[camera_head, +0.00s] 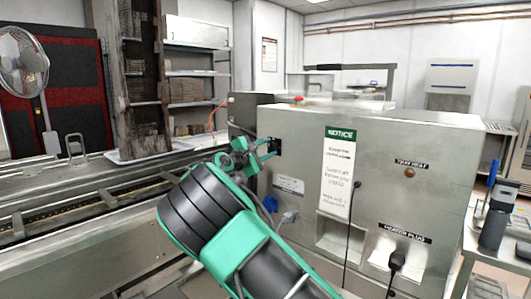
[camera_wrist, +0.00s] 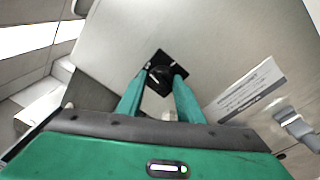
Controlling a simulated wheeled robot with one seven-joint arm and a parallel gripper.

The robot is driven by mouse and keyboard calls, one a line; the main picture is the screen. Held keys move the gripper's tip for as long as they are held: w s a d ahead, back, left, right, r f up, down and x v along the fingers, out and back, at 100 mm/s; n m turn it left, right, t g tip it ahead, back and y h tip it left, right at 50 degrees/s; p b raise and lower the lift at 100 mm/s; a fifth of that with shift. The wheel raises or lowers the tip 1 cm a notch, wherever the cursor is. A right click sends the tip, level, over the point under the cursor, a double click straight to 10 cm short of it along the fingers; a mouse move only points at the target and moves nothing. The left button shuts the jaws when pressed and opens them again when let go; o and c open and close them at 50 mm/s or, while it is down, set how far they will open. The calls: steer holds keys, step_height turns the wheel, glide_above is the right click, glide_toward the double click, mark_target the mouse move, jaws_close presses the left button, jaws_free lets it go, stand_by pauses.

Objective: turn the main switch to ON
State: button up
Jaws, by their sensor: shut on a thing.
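The main switch (camera_wrist: 160,74) is a black rotary knob on a black square plate, set on the steel cabinet face. My gripper (camera_wrist: 160,84) has its two teal fingers on either side of the knob, shut on it. In the head view my gripper (camera_head: 268,150) reaches the cabinet's left part, and the switch's dark plate (camera_head: 277,146) shows just beyond the fingertips. The knob carries a small pale mark. I cannot read any ON or OFF lettering, and the fingers partly hide the plate.
A white label (camera_wrist: 245,90) and grey connector (camera_wrist: 297,128) lie right of the switch. A conveyor (camera_head: 70,205) runs at left.

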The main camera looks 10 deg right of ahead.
steer(key=m, duration=0.2)
steer(key=f+m, duration=0.1)
steer(key=m, duration=0.2)
steer(key=shift+a+f, duration=0.1)
steer(key=shift+f, duration=0.05)
steer(key=shift+c, duration=0.6)
steer(key=m, duration=0.4)
steer(key=shift+w+h, duration=0.1)
steer(key=shift+h, duration=0.3)
steer(key=m, duration=0.6)
steer(key=shift+a+g+h, duration=0.15)
steer(key=shift+g+h, duration=0.15)
steer(key=shift+o, duration=0.4)
steer(key=shift+f+m, duration=0.1)
steer(key=shift+m, duration=1.6)
steer(key=o, duration=1)
steer(key=shift+c, duration=0.2)
steer(key=shift+r+h, duration=0.25)
steer(key=shift+h, duration=0.05)
steer(key=shift+r, duration=0.1)
